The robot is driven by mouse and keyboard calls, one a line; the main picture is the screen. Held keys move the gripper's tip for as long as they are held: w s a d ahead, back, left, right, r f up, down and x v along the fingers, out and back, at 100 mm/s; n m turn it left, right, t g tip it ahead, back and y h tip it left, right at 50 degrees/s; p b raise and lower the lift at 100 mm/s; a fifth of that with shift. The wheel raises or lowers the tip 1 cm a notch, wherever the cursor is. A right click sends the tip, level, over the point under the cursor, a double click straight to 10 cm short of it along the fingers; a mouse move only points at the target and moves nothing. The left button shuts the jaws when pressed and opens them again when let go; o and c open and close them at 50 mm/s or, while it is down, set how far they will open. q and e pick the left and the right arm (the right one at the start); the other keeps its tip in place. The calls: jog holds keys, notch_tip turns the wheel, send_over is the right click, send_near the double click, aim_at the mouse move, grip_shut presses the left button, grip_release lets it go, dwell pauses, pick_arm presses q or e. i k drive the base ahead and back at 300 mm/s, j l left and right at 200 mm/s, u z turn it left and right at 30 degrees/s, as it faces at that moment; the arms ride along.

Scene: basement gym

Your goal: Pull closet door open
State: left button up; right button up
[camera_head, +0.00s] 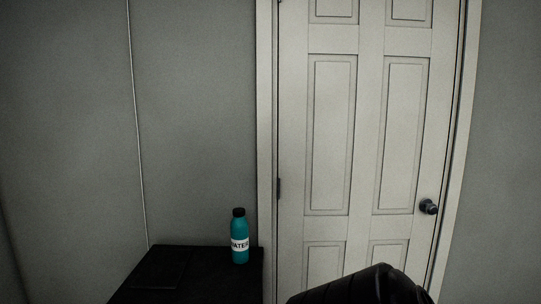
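The closet door (370,130) is a pale panelled door to the right of the middle of the head view. It appears shut in its frame. Its dark round knob (429,206) is near the right edge, and a hinge (279,188) shows on the left edge. A black rounded shape at the bottom centre-right covers part of the lower door; I cannot tell for sure what it is. Neither of my grippers shows. The bottom of the door is hidden or out of the picture.
A black table or box (210,285) stands left of the door, close to its frame. A teal water bottle (240,238) with a dark cap stands upright on it. Plain grey walls (200,110) lie on both sides of the door.

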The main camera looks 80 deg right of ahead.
aim_at(365, 92)
jog(key=l+z, duration=0.1)
jog(key=z, duration=3.05)
jog(key=i+l+u, duration=0.1)
jog(key=i+l, duration=0.5)
jog(key=i, duration=0.2)
jog(key=i+u, duration=0.05)
